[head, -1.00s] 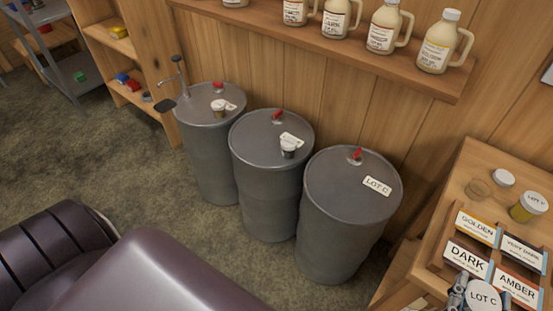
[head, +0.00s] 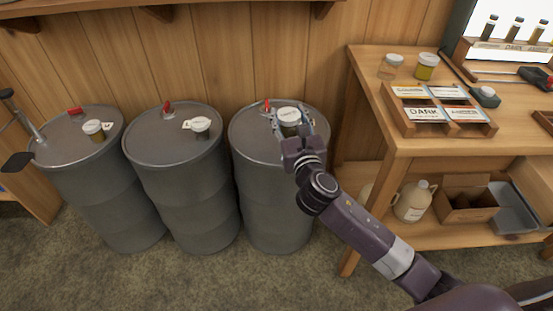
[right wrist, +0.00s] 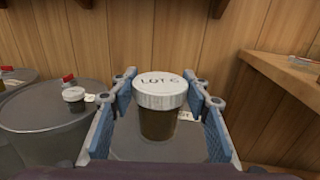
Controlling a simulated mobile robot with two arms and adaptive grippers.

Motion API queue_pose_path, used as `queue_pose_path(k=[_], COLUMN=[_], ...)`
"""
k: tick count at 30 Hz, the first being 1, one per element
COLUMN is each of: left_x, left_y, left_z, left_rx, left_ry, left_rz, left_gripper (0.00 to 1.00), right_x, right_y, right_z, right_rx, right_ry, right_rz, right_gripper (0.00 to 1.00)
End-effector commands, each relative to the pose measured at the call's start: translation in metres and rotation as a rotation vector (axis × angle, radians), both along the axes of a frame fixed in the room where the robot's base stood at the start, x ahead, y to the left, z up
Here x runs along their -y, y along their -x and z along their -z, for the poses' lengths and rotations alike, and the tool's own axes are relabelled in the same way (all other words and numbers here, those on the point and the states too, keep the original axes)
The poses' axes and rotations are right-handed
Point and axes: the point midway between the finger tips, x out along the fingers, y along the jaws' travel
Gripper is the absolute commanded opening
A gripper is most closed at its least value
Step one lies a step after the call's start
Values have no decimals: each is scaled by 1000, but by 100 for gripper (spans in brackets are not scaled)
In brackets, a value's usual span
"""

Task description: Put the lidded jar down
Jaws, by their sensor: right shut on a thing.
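The lidded jar (head: 289,115) has a white lid and dark contents. In the right wrist view the jar (right wrist: 158,121) is upright and its lid reads LOT C. My right gripper (head: 291,133) is shut on it, with blue finger pads (right wrist: 218,128) on either side. The jar is at the top of the right-hand grey drum (head: 253,146). I cannot tell whether its base touches the drum top. The drum's LOT C card is mostly hidden behind the jar and gripper. My left gripper is out of view.
The middle drum (head: 173,148) and left drum (head: 75,150) each carry a small lidded jar and a red-handled bung. A plank wall rises behind the drums.

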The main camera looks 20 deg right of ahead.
Motion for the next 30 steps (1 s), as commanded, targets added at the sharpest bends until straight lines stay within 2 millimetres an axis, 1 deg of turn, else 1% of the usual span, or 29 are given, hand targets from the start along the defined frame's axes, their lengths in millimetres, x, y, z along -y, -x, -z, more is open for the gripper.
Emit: queue_pose_path(k=[1,3,6,7,9,12,15,17,20,23,30], left_x=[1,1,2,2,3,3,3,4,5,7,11], left_y=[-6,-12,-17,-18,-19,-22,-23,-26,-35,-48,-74], left_z=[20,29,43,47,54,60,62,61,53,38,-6], left_rx=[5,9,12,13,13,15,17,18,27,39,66], left_ry=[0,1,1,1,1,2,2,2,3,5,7], left_rz=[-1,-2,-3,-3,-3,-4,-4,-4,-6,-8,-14], left_gripper=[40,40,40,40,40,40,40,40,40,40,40], right_x=[1,3,6,7,7,8,8,7,7,7,7], right_y=[-24,-49,-80,-88,-102,-116,-123,-125,-126,-126,-125], right_z=[5,-1,-12,-16,-26,-38,-45,-43,-29,-5,43], right_rx=[13,13,10,11,11,10,8,8,3,1,4], right_ry=[-3,-8,-14,-16,-21,-26,-28,-30,-32,-33,-33], right_rz=[2,3,2,0,-4,-10,-13,-15,-15,-15,-15], right_gripper=[13,13,13,13,13,13,13,13,13,13,13])
